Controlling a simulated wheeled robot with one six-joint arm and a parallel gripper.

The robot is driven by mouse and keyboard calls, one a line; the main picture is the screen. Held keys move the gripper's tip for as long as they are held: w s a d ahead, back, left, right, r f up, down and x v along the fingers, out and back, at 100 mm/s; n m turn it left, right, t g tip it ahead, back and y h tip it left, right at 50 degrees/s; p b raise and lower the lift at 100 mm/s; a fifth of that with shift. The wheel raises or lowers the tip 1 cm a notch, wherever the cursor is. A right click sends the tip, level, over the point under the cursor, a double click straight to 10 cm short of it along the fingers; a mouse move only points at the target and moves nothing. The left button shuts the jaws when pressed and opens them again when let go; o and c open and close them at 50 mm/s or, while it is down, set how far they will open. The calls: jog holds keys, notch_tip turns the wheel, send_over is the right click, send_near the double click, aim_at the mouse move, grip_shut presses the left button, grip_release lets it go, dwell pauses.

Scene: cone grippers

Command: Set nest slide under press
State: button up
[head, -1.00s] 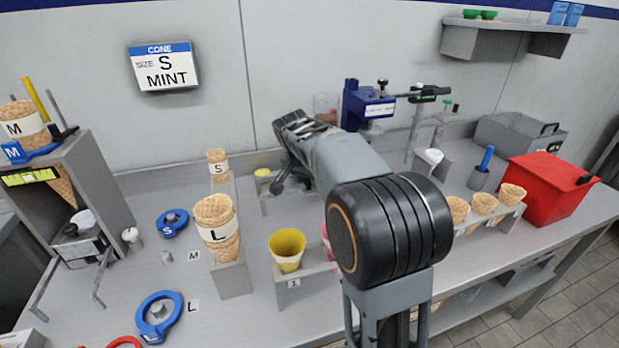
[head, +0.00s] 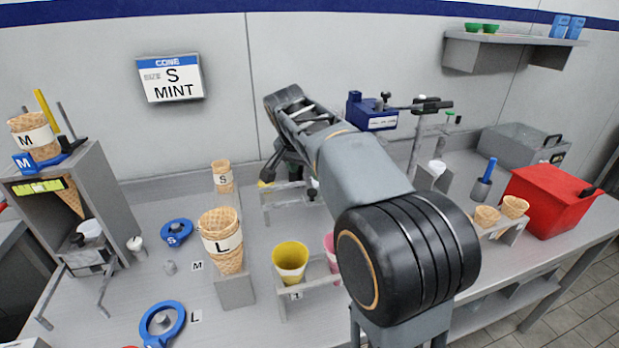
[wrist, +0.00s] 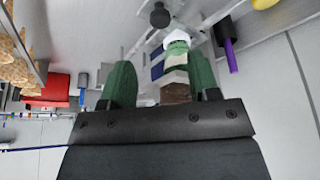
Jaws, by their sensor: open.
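The press (head: 372,112) stands against the back wall, with a blue head and a horizontal lever. I cannot make out which part is the nest slide; the press base is mostly hidden behind my arm. My gripper (wrist: 162,80) points down over the back of the bench, mostly hidden by my arm in the head view. Its two green fingers are apart in the wrist view. A stack of pale, green and brown pieces (wrist: 176,62) shows between and beyond them; contact cannot be told. A black knob (wrist: 160,15) and thin grey rails lie just past the fingertips.
A wall sign (head: 170,78) reads size S, mint. A red bin (head: 550,200) is at the right.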

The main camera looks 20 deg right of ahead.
jog(key=shift+v, duration=2.15)
